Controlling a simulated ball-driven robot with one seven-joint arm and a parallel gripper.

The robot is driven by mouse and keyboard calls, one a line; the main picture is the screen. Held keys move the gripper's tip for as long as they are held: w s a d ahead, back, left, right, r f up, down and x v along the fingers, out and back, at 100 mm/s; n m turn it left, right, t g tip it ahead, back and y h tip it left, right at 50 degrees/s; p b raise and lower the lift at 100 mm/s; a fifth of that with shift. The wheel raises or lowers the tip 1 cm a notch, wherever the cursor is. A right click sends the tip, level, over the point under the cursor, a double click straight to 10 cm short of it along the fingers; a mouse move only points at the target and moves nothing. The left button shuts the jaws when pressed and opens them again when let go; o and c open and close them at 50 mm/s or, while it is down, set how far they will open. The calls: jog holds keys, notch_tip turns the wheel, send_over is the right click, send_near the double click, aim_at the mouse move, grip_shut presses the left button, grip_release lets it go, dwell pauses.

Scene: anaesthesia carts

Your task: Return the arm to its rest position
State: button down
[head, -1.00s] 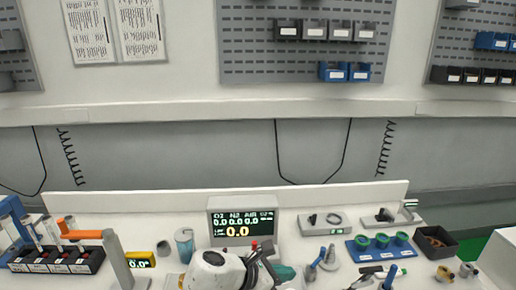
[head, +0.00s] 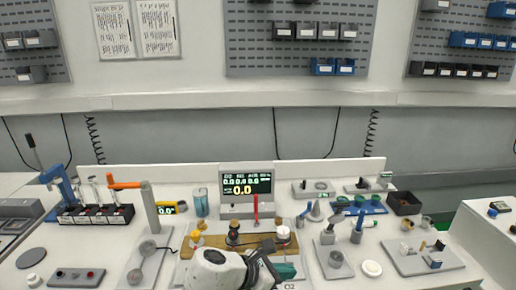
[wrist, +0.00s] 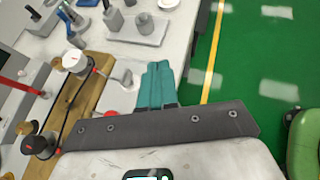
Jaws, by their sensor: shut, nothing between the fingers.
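My gripper (wrist: 160,85) shows in the wrist view with its teal fingers together and nothing between them. In the head view my gripper (head: 286,271) is low at the centre, in front of the wooden board (head: 208,246) on the cart top. In the wrist view the fingers lie beside the same wooden board (wrist: 92,98), over the cart's edge side. I cannot tell the exact height above the surface.
A monitor (head: 246,186) reading 0.0 stands behind the board. A blue tray (head: 358,208), a dark bin (head: 404,203) and a vial rack (head: 96,216) stand around it.

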jog(key=s+d+f+m+g+y, duration=0.2)
jog(key=s+d+f+m+y, duration=0.1)
jog(key=s+d+f+m, duration=0.45)
jog(key=s+d+f+m+g+y, duration=0.25)
jog(key=s+d+f+m, duration=0.2)
jog(key=s+f, duration=0.5)
jog(key=s+d+r+m+y, duration=0.1)
jog(key=s+d+m, duration=0.2)
jog(key=s, duration=0.4)
jog(key=s+d+m+y, duration=0.2)
jog(key=s+d+m, duration=0.1)
jog(key=s+m, duration=0.2)
jog(key=s+d+r+m+y, duration=0.1)
jog(key=s+d+m+y, duration=0.1)
jog(key=s, duration=0.8)
jog(key=shift+d+r+m, duration=0.3)
jog(key=shift+d+m, duration=0.15)
jog(key=shift+m, duration=0.45)
